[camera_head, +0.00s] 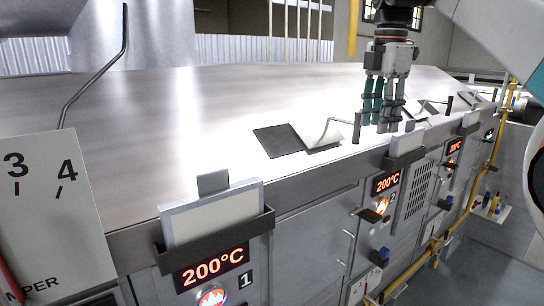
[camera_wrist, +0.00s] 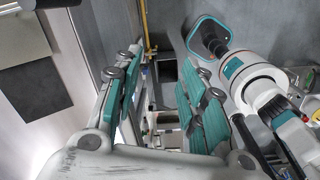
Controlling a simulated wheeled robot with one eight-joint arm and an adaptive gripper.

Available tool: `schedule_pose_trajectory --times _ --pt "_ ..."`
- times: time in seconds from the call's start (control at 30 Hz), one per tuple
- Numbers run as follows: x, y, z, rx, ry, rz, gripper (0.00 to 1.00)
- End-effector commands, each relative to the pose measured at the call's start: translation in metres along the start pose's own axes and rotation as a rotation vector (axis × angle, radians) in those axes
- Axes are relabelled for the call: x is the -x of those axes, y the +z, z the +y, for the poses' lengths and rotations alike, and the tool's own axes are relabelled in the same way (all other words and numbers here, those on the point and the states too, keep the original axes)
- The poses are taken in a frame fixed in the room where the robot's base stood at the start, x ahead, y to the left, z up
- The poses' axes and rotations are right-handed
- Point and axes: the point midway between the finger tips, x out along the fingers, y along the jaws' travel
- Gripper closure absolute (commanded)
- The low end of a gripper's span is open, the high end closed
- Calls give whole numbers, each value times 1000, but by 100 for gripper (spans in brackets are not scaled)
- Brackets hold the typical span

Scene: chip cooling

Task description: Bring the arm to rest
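My gripper (camera_head: 383,122) hangs with its fingers pointing down, over the front edge of the steel bench (camera_head: 140,110). Its fingers are grey and teal. In the wrist view (camera_wrist: 158,62) the two fingers stand apart, with the floor and parts of the bench front showing between them and nothing held. The plate also shows at the left of the wrist view (camera_wrist: 38,95). Most of my arm is outside the head view.
The bench front carries a frame with a pale panel (camera_head: 213,217), red 200°C displays (camera_head: 212,267) and small handles. A dial panel (camera_head: 50,215) stands at the near left. A bent rod (camera_head: 93,75) rises at the back left. A yellow pipe (camera_head: 487,180) runs along the right.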

Motion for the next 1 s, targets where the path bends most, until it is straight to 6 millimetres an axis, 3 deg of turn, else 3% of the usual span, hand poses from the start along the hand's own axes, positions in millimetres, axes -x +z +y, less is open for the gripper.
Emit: schedule_pose_trajectory --times 0.27,0.37,0.77,1.0 --pt "-58 -10 -18 -187 57 -14 62" --pt "-91 -16 -30 -294 91 -17 62" --pt "-272 -49 -98 -835 267 28 62" --pt "-395 -70 -148 -1156 370 107 62"
